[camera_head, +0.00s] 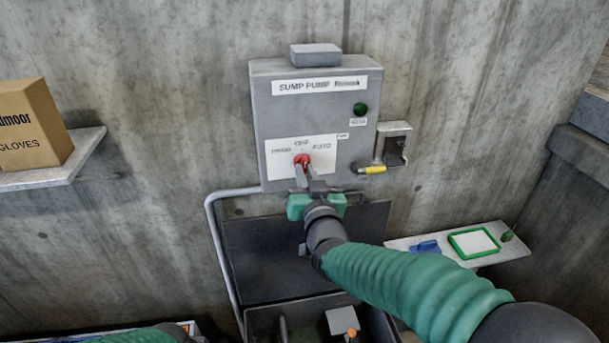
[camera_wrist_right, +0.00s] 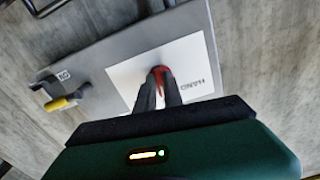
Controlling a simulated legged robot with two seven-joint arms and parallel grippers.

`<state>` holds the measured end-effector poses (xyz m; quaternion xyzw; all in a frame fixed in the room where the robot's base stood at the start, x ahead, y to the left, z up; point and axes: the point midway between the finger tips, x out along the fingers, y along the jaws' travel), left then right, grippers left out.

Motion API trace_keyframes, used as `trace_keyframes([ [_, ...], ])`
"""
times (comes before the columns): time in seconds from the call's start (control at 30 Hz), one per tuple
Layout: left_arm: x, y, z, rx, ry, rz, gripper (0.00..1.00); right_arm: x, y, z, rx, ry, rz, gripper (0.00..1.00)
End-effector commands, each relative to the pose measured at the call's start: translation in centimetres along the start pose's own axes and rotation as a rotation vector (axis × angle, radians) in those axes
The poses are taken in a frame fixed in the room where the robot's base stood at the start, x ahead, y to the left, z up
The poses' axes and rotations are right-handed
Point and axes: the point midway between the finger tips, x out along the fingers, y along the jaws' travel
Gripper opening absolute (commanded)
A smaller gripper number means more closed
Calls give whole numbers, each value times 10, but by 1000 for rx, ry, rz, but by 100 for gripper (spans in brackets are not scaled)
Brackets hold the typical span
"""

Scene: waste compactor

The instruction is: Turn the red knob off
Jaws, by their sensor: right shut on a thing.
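The red knob (camera_head: 302,160) sits on the white label plate of a grey wall box marked SUMP PUMP. The plate reads what looks like HAND, OFF and AUTO around the knob. My right gripper (camera_head: 306,172) reaches up to the knob from below, its fingers shut on it. In the right wrist view the two dark fingers (camera_wrist_right: 160,88) close around the red knob (camera_wrist_right: 160,76), hiding much of it. The knob's exact pointing direction is hard to tell. Part of a green sleeve like my arm's shows at the bottom left of the head view, but my left gripper is not visible.
A yellow-handled lever (camera_head: 372,169) sticks out right of the grey box (camera_head: 262,125). A dark open bin (camera_head: 270,318) stands below. A shelf with a gloves carton (camera_head: 30,125) is at left; a small shelf (camera_head: 515,247) with a green-framed item is at right.

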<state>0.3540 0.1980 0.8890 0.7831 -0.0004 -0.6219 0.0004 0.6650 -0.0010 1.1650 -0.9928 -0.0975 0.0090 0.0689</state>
Motion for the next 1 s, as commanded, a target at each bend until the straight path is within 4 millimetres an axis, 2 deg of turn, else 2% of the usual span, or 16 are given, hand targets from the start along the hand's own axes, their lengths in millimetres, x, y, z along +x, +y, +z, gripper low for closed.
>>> trace_keyframes([
  [0.03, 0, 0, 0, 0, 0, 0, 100, 0, 0, -5, -24, 11, 1, 0],
  [0.3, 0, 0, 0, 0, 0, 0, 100, 0, 0, -6, -120, 13, 1, 0],
  [0.8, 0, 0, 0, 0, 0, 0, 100, 0, 0, -7, -140, 15, 1, 0],
  [0.83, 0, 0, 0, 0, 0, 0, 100, 0, 0, -7, -140, 15, 1, 14],
  [1.0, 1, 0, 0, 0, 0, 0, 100, 0, 0, -5, -140, 10, 0, 34],
])
